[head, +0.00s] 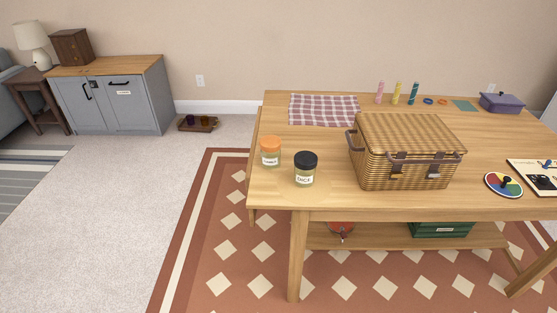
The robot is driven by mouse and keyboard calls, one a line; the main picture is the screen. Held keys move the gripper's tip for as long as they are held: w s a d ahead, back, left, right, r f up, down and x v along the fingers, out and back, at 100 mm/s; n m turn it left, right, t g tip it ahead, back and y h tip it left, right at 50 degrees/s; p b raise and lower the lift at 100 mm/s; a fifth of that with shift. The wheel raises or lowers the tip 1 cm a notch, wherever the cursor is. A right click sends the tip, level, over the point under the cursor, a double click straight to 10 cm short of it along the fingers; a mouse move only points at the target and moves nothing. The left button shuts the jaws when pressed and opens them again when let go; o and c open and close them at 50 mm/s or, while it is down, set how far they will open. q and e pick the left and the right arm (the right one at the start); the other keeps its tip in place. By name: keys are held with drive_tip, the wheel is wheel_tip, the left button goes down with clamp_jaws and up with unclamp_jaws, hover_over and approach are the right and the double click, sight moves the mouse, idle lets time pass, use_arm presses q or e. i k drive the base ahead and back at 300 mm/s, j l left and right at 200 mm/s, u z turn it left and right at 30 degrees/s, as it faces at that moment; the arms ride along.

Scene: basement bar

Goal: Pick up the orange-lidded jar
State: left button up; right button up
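The orange-lidded jar (270,153) stands upright near the left end of the wooden table (400,204). It is clear glass with a pale label whose text is too small to read surely. A black-lidded jar (305,170) with a label that seems to read "DICE" stands just right of it and nearer the front edge. A small gap seems to separate the two jars. Neither of my grippers shows in the head view.
A closed wicker basket (403,152) stands right of the jars. A checkered cloth (324,109) lies behind them. A colored spinner disc (503,184) lies near the front right. Bare tabletop surrounds the jars on the left. A grey cabinet (124,101) stands at the back left.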

sight(273, 161)
drive_tip(key=i+j+z, duration=0.2)
drive_tip(key=i, duration=0.25)
drive_tip(key=i+j+z, duration=0.2)
drive_tip(key=i+j, duration=0.2)
